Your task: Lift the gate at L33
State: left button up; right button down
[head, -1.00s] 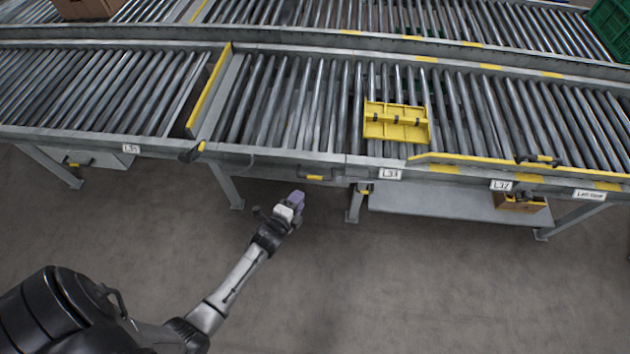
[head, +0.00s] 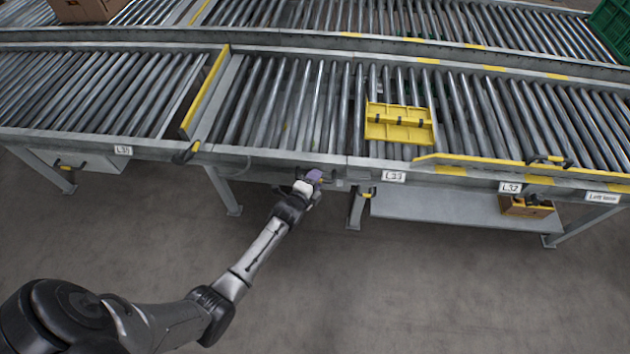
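The label L33 (head: 393,177) is on the front rail of the near conveyor, right of centre. Above it a yellow ribbed panel (head: 398,123) with black clips lies on the rollers; I cannot tell if it is the gate. A small yellow-marked part (head: 367,195) sits below the rail just left of the label. My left gripper (head: 316,178) is at the lower edge of the rail, left of the label, and covers the yellow handle seen there earlier. Its fingers are too small and hidden to tell open from shut, or touching. My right gripper is out of view.
A raised yellow-edged gate (head: 205,92) with a black handle crosses the conveyor at left. A long yellow bar (head: 520,168) with a black handle lies along the front rail at right. A conveyor leg (head: 357,208) and lower shelf (head: 440,208) stand below. The floor in front is clear.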

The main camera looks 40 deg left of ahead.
pick_arm(q)
grip_shut()
dwell(0.3)
